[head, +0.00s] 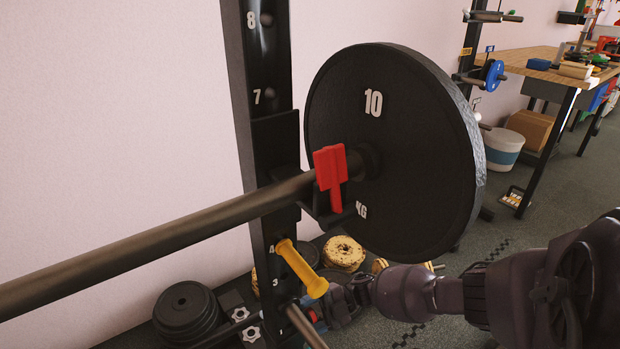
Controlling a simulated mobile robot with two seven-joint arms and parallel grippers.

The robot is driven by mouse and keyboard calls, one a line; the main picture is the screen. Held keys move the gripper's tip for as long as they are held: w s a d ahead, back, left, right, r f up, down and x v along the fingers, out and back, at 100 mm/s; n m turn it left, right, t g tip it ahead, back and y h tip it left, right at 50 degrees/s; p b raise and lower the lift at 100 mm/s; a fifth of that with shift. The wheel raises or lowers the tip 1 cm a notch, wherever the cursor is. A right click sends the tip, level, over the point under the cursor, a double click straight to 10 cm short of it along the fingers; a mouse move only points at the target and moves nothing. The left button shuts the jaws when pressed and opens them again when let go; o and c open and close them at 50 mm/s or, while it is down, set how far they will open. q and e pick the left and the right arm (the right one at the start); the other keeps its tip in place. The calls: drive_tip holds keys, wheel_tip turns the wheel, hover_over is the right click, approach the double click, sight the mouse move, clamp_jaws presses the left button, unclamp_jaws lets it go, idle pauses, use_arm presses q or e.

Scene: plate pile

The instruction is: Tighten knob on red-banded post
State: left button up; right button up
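My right arm comes in from the right, and its dark gripper (328,304) is low beside the black upright, just below the yellow handle. The fingers are small and dark, so I cannot tell whether they are open or shut, or whether they touch anything. A small red and blue patch (313,315) shows right at the gripper; I cannot tell if it is a post's red band. Two pale star-shaped knobs (240,314) (250,334) show low, left of the upright. No post with a clear red band can be made out. My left gripper is out of view.
A barbell (150,240) with a red clip (330,177) and a black 10 KG plate (395,140) crosses above my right gripper. The numbered upright (262,80) and yellow handle (301,268) stand close. Black plates (186,308) and yellow plates (343,252) lie below.

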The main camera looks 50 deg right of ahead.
drive_tip(key=shift+c, duration=0.3)
drive_tip(key=c, duration=0.9)
drive_tip(key=shift+o, duration=0.2)
drive_tip(key=shift+m, duration=0.4)
drive_tip(key=m, duration=0.2)
drive_tip(key=shift+d+m, duration=0.1)
drive_tip(key=shift+m, duration=0.2)
drive_tip(key=m+g, duration=0.1)
drive_tip(key=m, duration=0.3)
drive_tip(key=shift+h, duration=0.4)
drive_tip(key=m+g, duration=0.1)
drive_tip(key=m, duration=0.3)
drive_tip(key=shift+m, duration=1.3)
drive_tip(key=shift+g, duration=0.3)
